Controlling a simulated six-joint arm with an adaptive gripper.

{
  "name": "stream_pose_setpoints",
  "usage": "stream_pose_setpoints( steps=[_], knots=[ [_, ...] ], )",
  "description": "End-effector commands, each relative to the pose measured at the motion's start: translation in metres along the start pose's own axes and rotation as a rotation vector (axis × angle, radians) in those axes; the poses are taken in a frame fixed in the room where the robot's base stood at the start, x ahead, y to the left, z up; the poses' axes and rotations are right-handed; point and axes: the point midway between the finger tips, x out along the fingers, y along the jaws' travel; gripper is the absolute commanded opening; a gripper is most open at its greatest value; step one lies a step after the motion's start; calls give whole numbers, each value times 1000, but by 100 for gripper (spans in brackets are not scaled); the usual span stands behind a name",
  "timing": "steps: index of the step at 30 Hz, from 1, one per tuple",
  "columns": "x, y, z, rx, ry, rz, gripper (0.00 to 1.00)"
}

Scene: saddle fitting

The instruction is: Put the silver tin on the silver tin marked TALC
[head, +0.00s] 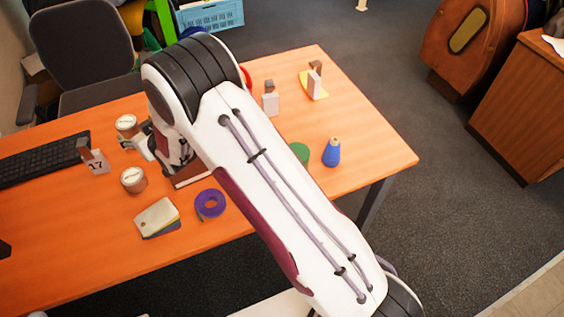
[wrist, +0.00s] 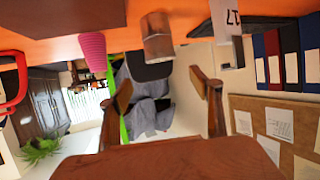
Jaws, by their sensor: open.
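Two silver tins with pale tops stand on the orange table in the head view. One tin (head: 127,125) is farther back and the other tin (head: 133,180) is nearer the front. The lettering is too small to read, so I cannot tell which is marked TALC. My gripper (head: 130,143) is low over the table between them, partly hidden by my arm. In the wrist view, which is upside down, my gripper (wrist: 164,88) is open with nothing between its fingers. One tin (wrist: 158,40) stands beyond the fingers, apart from them.
A card marked 17 (head: 96,163) stands left of the tins, also in the wrist view (wrist: 226,20). The keyboard (head: 40,160) is farther left. Purple tape (head: 209,204) and a stack of swatches (head: 157,217) lie near the front. A blue bottle (head: 332,152) stands right.

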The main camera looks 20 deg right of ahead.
Motion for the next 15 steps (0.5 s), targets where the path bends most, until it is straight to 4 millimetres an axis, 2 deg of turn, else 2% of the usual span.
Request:
stream_pose_setpoints(
  steps=[8,15],
  knots=[
    [-26,19,-29,10,-39,25,64],
    [-66,42,-59,25,-98,57,64]
  ],
)
